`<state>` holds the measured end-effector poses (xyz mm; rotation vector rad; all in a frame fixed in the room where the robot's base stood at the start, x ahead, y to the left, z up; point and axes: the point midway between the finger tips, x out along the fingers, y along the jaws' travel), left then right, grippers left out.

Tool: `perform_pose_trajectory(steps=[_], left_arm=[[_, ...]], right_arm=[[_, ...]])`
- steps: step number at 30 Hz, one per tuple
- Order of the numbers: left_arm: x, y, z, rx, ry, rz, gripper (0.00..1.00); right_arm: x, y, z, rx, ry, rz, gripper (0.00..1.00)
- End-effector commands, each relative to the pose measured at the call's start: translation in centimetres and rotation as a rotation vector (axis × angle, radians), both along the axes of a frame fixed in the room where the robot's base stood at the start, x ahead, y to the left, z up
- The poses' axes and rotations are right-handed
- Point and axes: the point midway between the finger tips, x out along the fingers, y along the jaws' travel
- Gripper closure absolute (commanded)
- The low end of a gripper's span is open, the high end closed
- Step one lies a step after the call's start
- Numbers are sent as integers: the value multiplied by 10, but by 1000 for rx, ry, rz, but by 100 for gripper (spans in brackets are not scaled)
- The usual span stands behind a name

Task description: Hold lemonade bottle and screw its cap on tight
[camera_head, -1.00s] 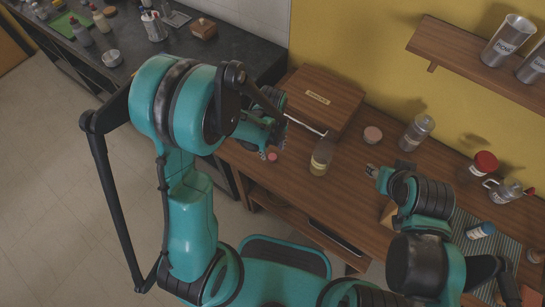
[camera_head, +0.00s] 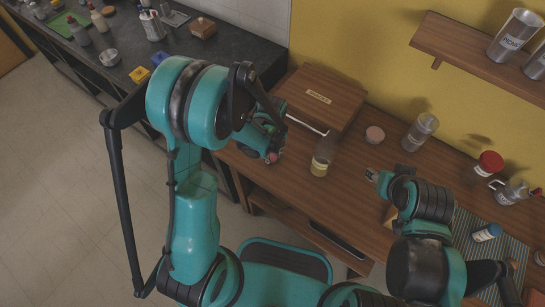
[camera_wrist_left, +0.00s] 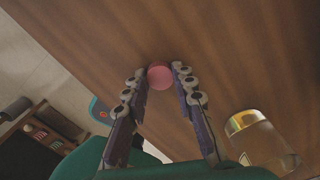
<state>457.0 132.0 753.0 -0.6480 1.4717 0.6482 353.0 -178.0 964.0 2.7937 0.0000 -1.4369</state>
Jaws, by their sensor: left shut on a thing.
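The lemonade bottle (camera_head: 322,160) stands on the wooden table, clear with yellow liquid low down. It also shows at the lower right of the left wrist view (camera_wrist_left: 265,143). A small pink cap (camera_wrist_left: 159,76) is between the fingertips of my left gripper (camera_wrist_left: 159,70), which is shut on it. In the head view the cap (camera_head: 272,157) is to the left of the bottle, apart from it, and my left gripper (camera_head: 268,148) is partly hidden by its arm. My right gripper (camera_head: 372,175) is to the right of the bottle, not touching it; its fingers are too small to read.
A wooden box (camera_head: 318,97) stands behind the bottle. A pinkish round thing (camera_head: 375,134), a metal canister (camera_head: 420,132) and a red-lidded jar (camera_head: 487,164) stand further right. A shelf (camera_head: 465,62) hangs above.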

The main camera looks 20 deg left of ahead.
Motion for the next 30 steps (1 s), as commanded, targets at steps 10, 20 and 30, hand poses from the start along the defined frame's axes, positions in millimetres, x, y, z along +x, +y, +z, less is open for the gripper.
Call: perform_pose_trajectory(steps=[10, 20, 30], left_arm=[[0, 0, 11, 0, 0, 0, 83], [0, 0, 77, 0, 0, 0, 83], [0, 0, 101, 0, 0, 0, 83]], right_arm=[[0, 0, 6, 0, 0, 0, 60], [0, 0, 37, 0, 0, 0, 60], [0, 0, 45, 0, 0, 0, 60]])
